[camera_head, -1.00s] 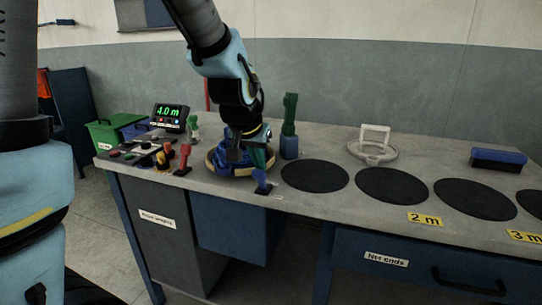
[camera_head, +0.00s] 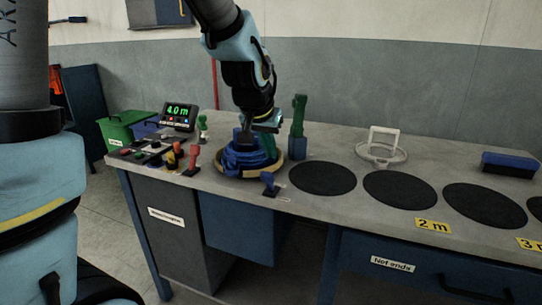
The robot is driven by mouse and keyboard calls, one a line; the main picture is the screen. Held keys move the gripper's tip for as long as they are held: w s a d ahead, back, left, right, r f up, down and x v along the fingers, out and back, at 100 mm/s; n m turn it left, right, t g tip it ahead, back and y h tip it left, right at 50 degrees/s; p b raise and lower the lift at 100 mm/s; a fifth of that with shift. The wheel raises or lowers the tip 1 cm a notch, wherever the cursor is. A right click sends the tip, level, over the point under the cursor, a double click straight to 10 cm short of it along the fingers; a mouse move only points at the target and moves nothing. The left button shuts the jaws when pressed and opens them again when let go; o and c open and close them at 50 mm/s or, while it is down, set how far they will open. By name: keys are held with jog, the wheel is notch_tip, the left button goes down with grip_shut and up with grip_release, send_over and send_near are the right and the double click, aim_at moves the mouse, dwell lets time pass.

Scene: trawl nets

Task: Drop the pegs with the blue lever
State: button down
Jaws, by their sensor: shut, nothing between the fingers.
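The small blue lever (camera_head: 270,184) stands on the worktop at the front right edge of a round blue device (camera_head: 246,158) with a tan rim. My gripper (camera_head: 259,136) is shut and empty. It points down over the device, above and behind the blue lever and apart from it. A green upright part shows just beside and below my gripper. The gripper and the device's upper parts overlap, so I cannot tell whether they touch. I cannot make out any pegs for certain.
A red lever (camera_head: 192,160) and a control panel stand left of the device, with a display reading 4.0 m (camera_head: 180,117) behind. A green-handled tool in a blue holder (camera_head: 298,146) stands close at right. Black discs (camera_head: 322,178) lie farther right.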

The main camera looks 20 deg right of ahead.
jog(key=s+a+r, duration=0.3)
jog(key=s+r, duration=0.1)
jog(key=r, duration=0.1)
jog(key=shift+a+b, duration=0.3)
jog(key=shift+a, duration=0.05)
jog(key=shift+a, duration=0.1)
jog(key=a+f+n+g+y+p, duration=0.1)
jog(key=a+f+n+y+p, duration=0.1)
jog(key=a, duration=1)
jog(key=a+f+n+g+y+p, duration=0.1)
jog(key=a+f+n, duration=0.4)
jog(key=a, duration=0.8)
jog(key=shift+s+f+g+y+p, duration=0.3)
jog(key=shift+f+y+p, duration=0.1)
jog(key=shift+f+p, duration=0.35)
